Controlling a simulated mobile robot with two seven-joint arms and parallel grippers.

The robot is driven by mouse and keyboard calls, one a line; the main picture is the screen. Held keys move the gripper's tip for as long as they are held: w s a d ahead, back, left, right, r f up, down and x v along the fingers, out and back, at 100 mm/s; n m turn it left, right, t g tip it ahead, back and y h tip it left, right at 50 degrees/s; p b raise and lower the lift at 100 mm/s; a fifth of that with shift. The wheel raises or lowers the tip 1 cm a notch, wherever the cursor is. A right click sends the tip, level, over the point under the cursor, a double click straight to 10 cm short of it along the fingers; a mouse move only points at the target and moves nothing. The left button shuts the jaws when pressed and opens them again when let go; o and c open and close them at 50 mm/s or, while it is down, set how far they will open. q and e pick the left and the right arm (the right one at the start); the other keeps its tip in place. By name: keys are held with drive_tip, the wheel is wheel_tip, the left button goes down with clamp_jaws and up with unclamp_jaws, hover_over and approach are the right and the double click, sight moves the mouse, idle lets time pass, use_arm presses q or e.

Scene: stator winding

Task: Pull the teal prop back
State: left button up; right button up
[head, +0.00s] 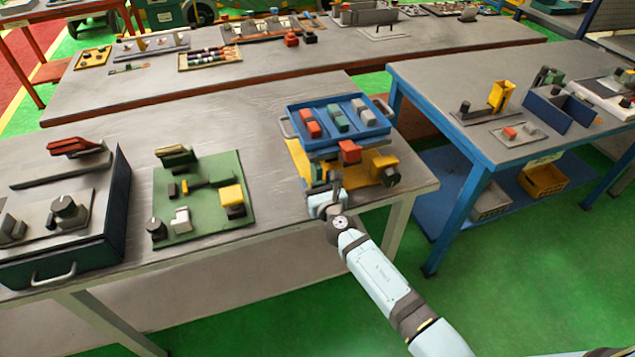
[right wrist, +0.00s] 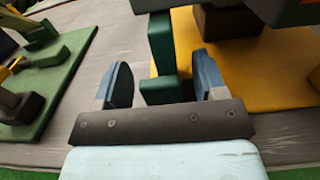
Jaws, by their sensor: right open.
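The teal prop (right wrist: 160,45) is a dark green-teal upright piece with a low foot, on the yellow base plate (right wrist: 225,75) in the right wrist view. My right gripper (right wrist: 163,76) is open. Its two blue-grey fingers stand on either side of the prop's foot, with gaps showing on both sides. In the head view the right gripper (head: 328,192) is at the front left corner of the yellow base (head: 293,150), under the blue tray (head: 325,148). The prop is mostly hidden there by the tray and gripper. My left gripper is not in view.
The blue tray above the base holds red, teal and white blocks. A red block (head: 349,152) is at its front edge. A green board with parts (head: 205,213) lies to the left, with bare grey table (head: 268,205) between. A dark case (head: 115,215) stands farther left.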

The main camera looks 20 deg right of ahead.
sight(319, 185)
clamp_jaws()
drive_tip(key=s+p, duration=0.1)
drive_tip(key=s, duration=0.3)
drive_tip(key=shift+s, duration=0.15)
unclamp_jaws()
drive_tip(key=s+b, duration=0.1)
drive_tip(key=s, duration=1.2)
drive_tip(key=shift+s+d, duration=0.3)
drive_tip(key=shift+s, duration=0.1)
